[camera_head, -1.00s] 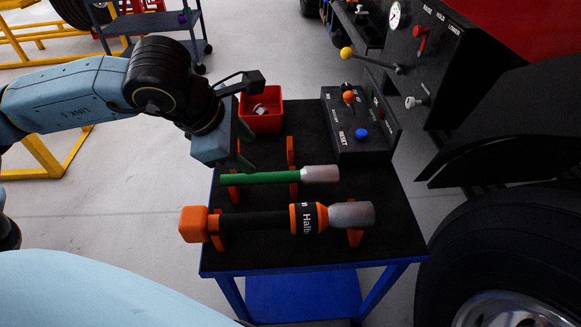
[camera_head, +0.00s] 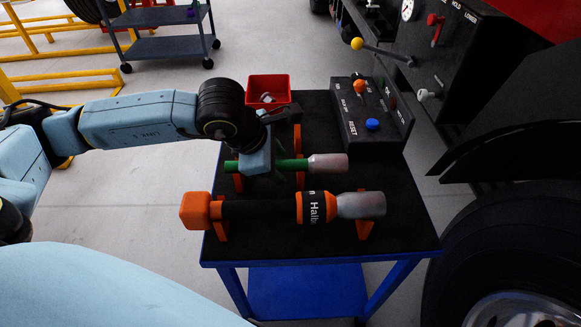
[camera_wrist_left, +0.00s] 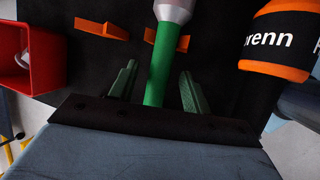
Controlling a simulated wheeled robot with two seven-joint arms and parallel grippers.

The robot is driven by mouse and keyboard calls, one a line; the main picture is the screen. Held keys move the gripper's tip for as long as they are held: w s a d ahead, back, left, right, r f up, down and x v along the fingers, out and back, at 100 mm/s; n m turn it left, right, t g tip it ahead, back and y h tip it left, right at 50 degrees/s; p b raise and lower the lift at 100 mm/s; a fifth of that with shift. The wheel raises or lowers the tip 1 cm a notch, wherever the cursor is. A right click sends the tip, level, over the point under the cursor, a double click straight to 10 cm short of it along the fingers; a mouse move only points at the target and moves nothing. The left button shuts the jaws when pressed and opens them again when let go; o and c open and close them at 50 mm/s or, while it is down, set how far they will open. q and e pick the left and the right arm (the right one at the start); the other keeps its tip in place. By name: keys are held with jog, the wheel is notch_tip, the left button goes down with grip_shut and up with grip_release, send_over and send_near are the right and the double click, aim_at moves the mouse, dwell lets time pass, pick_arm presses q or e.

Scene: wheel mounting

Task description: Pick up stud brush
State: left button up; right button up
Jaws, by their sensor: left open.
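The stud brush (camera_head: 290,165) has a green handle and a grey-white cylindrical head. It lies across orange holders on the black table top, its head to the right. My left gripper (camera_head: 276,178) is over the green handle in the head view and hides part of it. In the left wrist view the left gripper's fingers (camera_wrist_left: 154,92) are open, one on each side of the green handle (camera_wrist_left: 161,62), with gaps to both. The brush head (camera_wrist_left: 174,10) is at the top edge of that view. My right gripper is not in view.
A black and orange tool (camera_head: 265,208) lies parallel, nearer me. A red bin (camera_head: 268,91) stands at the table's back left. A control box (camera_head: 368,118) with a blue button is at the back right. A large tire (camera_head: 500,240) is right of the table (camera_head: 400,240).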

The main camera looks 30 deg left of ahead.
aim_at(278, 163)
pick_arm(q)
jog(key=shift+w+f, duration=0.15)
jog(key=shift+f, duration=0.05)
grip_shut()
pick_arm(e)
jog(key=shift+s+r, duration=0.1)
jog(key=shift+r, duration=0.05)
pick_arm(q)
jog(key=shift+r, duration=0.1)
jog(key=shift+r, duration=0.45)
notch_tip(278, 163, up, 8)
jog(key=p, duration=0.3)
jog(key=shift+r, duration=0.5)
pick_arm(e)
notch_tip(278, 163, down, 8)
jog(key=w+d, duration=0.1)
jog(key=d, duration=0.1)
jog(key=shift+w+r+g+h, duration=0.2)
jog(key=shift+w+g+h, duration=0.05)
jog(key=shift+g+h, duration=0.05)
